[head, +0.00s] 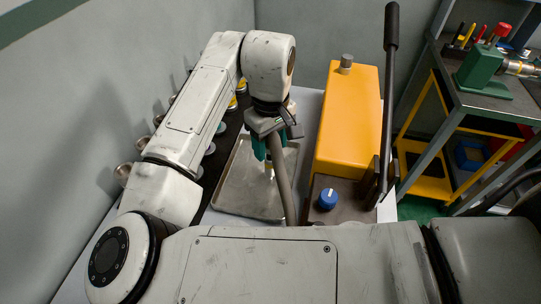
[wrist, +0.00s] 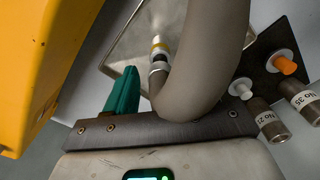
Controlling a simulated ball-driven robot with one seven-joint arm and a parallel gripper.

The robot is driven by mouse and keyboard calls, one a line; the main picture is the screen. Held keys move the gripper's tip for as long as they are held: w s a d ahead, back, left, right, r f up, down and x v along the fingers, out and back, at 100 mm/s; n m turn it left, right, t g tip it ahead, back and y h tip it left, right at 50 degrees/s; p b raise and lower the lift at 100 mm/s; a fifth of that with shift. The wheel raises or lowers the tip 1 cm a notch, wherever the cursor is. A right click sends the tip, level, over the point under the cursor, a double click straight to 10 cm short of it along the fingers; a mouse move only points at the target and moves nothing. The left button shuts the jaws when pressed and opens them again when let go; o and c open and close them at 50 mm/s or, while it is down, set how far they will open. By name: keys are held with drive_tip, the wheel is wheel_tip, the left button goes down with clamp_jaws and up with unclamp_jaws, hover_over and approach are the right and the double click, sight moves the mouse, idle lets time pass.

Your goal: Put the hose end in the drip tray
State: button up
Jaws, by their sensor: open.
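The drip tray (head: 232,190) is a shallow grey metal pan on the bench, left of the yellow housing. The hose (head: 283,180) is thick and grey and bends in front of my gripper. The hose end (head: 268,172), with a metal tip and yellow band, shows over the tray; I cannot tell if it touches the bottom. In the wrist view the hose end (wrist: 158,55) points onto the tray (wrist: 120,45). My gripper (head: 267,155) is open above the tray, by the hose. One green finger shows in the wrist view; the hose hides the other.
A yellow pump housing (head: 345,125) with a black lever (head: 390,80) and blue knob (head: 328,199) stands right of the tray. Several fittings line a dark rack along the left wall. A yellow cart with a green vise (head: 485,72) stands at the far right.

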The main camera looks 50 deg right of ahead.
wheel_tip(320, 180, up, 6)
idle(0.5)
